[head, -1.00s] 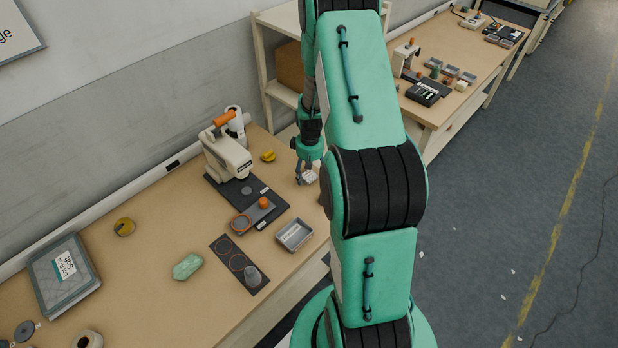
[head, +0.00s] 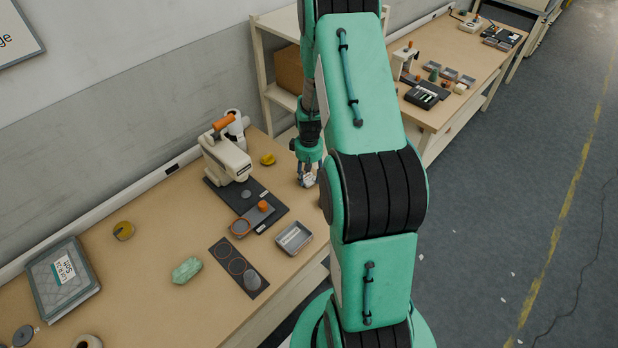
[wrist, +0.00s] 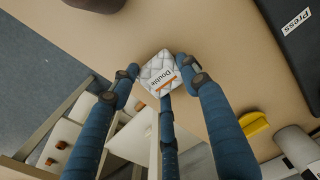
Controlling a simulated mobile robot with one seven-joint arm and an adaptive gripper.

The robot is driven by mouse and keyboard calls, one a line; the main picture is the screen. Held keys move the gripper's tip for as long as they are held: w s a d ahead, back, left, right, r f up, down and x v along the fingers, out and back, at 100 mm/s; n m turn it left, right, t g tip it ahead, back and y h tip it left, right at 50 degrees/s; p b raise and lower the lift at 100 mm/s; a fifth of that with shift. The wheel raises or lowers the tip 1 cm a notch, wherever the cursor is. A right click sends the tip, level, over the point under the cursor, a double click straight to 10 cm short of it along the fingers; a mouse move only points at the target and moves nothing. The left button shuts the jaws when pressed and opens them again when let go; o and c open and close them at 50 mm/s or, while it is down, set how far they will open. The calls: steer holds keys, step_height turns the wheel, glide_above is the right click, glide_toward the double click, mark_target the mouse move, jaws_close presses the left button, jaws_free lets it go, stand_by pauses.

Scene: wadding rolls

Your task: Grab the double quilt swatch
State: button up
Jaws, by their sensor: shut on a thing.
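My gripper (head: 307,178) is shut on the swatch near the right edge of the workbench (head: 150,265) in the head view. There the swatch (head: 308,181) is small and mostly covered by the fingers. I cannot tell whether it touches the bench top.
A press (head: 226,158) with a dark base stands left of my gripper. A yellow item (head: 268,158) lies between them, near the back. A grey tray (head: 294,238) is in front. A green bundle (head: 187,269) and a grey lidded box (head: 62,277) lie further left.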

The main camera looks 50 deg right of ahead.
mark_target(309, 177)
step_height(309, 177, up, 9)
steer(key=p, duration=0.1)
steer(key=shift+r, duration=0.15)
